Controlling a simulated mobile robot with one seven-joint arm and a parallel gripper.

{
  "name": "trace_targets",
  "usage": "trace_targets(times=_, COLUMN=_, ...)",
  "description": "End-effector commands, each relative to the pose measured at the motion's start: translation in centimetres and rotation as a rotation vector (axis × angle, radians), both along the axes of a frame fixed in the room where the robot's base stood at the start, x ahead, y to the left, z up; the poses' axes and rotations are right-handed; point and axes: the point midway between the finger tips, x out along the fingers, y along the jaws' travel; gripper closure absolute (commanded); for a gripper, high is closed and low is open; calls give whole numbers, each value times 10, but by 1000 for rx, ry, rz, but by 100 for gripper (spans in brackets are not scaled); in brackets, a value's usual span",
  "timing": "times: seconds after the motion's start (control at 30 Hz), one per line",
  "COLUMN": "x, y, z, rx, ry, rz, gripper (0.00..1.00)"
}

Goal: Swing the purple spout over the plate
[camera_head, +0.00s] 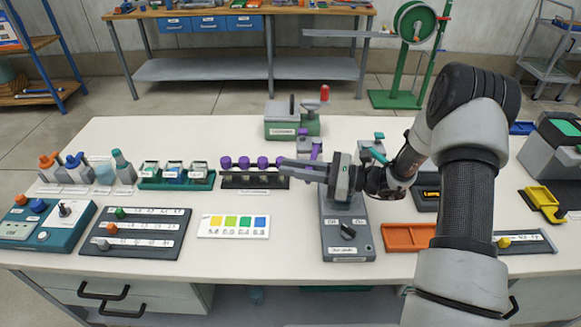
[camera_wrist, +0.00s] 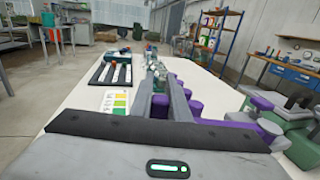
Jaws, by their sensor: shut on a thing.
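My gripper (camera_head: 282,164) reaches left across the table, above the grey station. Its fingers also show in the wrist view (camera_wrist: 162,92), close together with a purple part (camera_wrist: 160,106) between them. This appears to be the purple spout, mostly hidden by the fingers. In the head view, purple parts (camera_head: 316,152) show just behind the gripper, in front of the green machine. The grey station (camera_head: 346,240) has a flat front with a black knob and labels; its upper part is hidden by my gripper. I cannot tell which surface is the plate.
A black rack with several purple-topped pieces (camera_head: 244,162) stands by the fingertips. A green machine with a red knob (camera_head: 292,128) stands behind. A colour card (camera_head: 234,237) lies in front left. An orange tray (camera_head: 408,237) lies right. Bare table shows at the back left.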

Motion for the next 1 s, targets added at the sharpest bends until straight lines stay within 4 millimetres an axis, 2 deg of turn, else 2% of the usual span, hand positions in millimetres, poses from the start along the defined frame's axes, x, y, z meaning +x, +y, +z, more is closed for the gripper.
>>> trace_targets(times=0.03, x=1, y=-1, z=1, rx=-1, ry=-2, rz=-2, gripper=100)
trace_targets(times=0.07, x=1, y=-1, z=1, rx=-1, ry=-2, rz=-2, gripper=81)
trace_targets(times=0.17, x=1, y=0, z=1, rx=-1, ry=-2, rz=-2, gripper=66)
trace_targets(times=0.43, x=0, y=0, z=0, rx=-1, ry=-1, rz=-2, gripper=66)
trace_targets(times=0.57, x=-1, y=-8, z=0, rx=-1, ry=-1, rz=-4, gripper=66)
trace_targets(times=0.67, x=-4, y=-24, z=0, rx=-2, ry=-1, rz=-7, gripper=66)
trace_targets(times=1.0, x=-19, y=-93, z=0, rx=-2, ry=-2, rz=-6, gripper=66)
